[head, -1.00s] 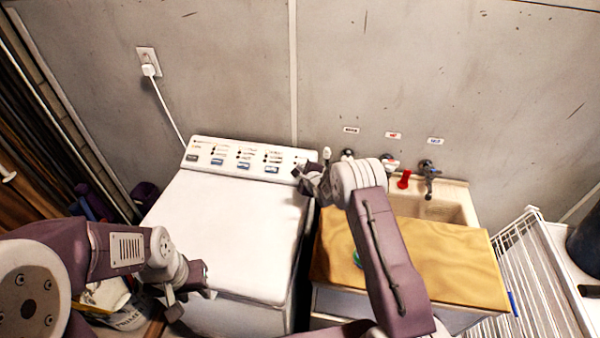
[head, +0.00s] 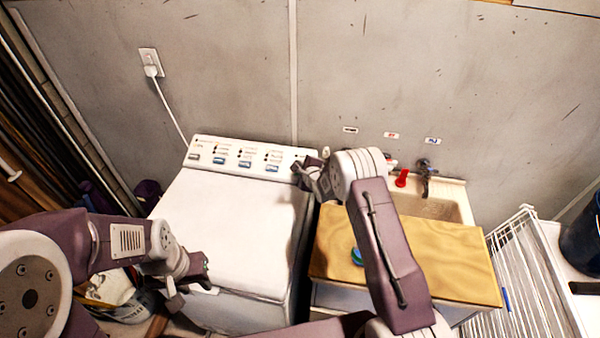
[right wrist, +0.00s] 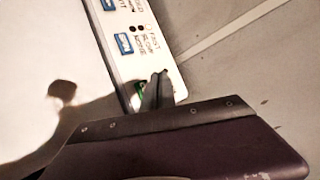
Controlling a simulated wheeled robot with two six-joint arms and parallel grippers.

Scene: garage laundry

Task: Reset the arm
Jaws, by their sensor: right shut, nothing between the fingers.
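My right arm reaches over the wooden counter, and its gripper (head: 303,174) is at the right end of the control panel (head: 243,158) of the white washing machine (head: 228,230). In the right wrist view the right gripper's fingers (right wrist: 157,88) are shut and empty, close to the panel's end. A small green patch shows beside the fingers; I cannot tell whether they touch the panel. My left gripper (head: 190,284) is low at the left, in front of the machine's front left part. Its fingers are too small to tell whether they are open.
A wooden counter (head: 450,265) with a blue-green round thing (head: 357,257) lies right of the machine. Behind it is a sink (head: 430,206) with taps and a red object (head: 401,178). A white wire rack (head: 530,270) stands at the right. The machine's lid is clear.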

